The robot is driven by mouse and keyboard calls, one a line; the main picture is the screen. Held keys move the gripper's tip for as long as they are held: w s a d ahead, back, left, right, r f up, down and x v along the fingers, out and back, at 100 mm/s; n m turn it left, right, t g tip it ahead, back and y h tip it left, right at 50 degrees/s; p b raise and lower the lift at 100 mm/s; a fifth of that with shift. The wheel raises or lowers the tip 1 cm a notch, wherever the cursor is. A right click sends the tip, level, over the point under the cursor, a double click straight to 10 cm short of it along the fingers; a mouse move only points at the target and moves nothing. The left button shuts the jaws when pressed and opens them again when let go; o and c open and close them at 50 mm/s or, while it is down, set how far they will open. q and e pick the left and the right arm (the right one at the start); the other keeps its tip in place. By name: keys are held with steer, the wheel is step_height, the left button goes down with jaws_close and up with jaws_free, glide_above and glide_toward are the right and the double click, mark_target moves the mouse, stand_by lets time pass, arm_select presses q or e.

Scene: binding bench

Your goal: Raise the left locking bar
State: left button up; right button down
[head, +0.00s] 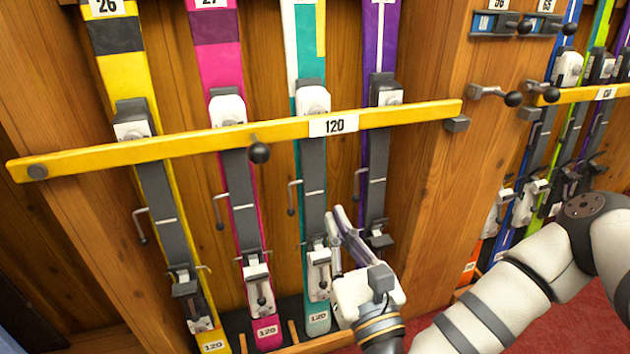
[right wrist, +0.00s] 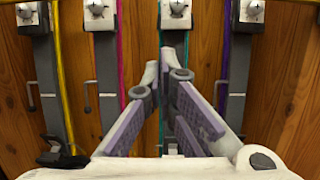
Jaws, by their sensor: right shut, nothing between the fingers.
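The left locking bar (head: 230,136) is a long yellow bar lying across the front of several skis in the head view. A round grey pivot (head: 37,172) is at its left end, a white 120 label right of its middle, and a black ball knob (head: 259,152) hangs at its middle. Its right end lies by a grey bracket (head: 457,123) on the wooden post. My right gripper (head: 335,213) is shut and empty, below the bar and right of the knob, in front of the skis. Its closed fingers show in the right wrist view (right wrist: 162,68). My left gripper is not in view.
A second yellow bar (head: 575,96) crosses more skis at the right. A metal lever with a black knob (head: 513,99) is on the wooden post (head: 440,190). Small crank handles (head: 219,210) stick out beside the skis. Red carpet lies at the lower right.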

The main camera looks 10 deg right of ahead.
mark_target(273, 142)
steer(key=w+r, duration=0.6)
steer(key=w, duration=0.3)
steer(key=shift+w+a+r+p, duration=0.2)
steer(key=shift+w+a+p, duration=0.1)
steer(key=shift+a+p, duration=0.1)
